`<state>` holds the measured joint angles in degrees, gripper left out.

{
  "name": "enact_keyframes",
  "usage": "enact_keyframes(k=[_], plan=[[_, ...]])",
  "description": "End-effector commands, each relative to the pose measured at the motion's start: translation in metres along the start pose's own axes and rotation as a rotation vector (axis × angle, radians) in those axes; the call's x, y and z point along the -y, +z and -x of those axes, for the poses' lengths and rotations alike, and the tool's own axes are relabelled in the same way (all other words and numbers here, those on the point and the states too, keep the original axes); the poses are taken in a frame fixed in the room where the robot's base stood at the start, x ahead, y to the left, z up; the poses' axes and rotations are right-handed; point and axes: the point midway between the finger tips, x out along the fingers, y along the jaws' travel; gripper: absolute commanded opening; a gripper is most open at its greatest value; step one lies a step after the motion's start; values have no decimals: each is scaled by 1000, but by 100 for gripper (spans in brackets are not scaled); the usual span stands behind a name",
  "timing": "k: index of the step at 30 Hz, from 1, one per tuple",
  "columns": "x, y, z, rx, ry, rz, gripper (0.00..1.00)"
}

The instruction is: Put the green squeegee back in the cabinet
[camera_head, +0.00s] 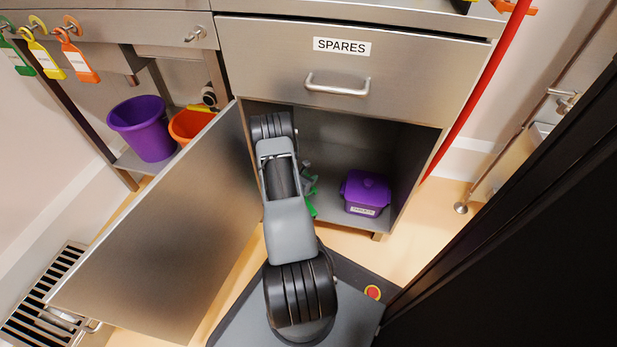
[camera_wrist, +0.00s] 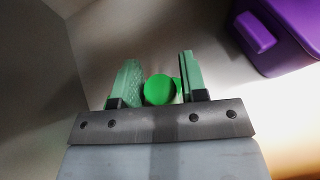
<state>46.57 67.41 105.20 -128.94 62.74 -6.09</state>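The green squeegee (camera_head: 311,196) shows in the head view inside the open lower cabinet (camera_head: 428,150), partly hidden behind my arm. In the wrist view, the round green end of its handle (camera_wrist: 160,90) lies between the two green fingers of my gripper (camera_wrist: 160,75). The squeegee's far part is hidden.
A purple lidded box (camera_head: 366,193) stands on the cabinet floor to the right, also in the wrist view (camera_wrist: 280,35). The cabinet door (camera_head: 160,235) is swung open left. The SPARES drawer (camera_head: 400,75) above is shut. Purple (camera_head: 141,128) and orange (camera_head: 187,126) buckets stand left.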

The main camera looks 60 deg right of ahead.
Motion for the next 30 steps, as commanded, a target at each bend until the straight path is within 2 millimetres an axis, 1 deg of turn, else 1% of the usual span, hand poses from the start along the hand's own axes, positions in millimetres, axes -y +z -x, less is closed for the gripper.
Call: enact_keyframes(k=[1, 3, 4, 10, 13, 17, 24, 30], plan=[[0, 0, 0, 0, 0, 0, 44], [0, 0, 0, 0, 0, 0, 51], [0, 0, 0, 0, 0, 0, 53], [0, 0, 0, 0, 0, 0, 53], [0, 4, 2, 0, 0, 0, 53], [-1, 6, 20, -1, 2, 3, 53], [-1, 6, 68, -2, 4, 3, 53], [0, 5, 100, -1, 3, 4, 53]])
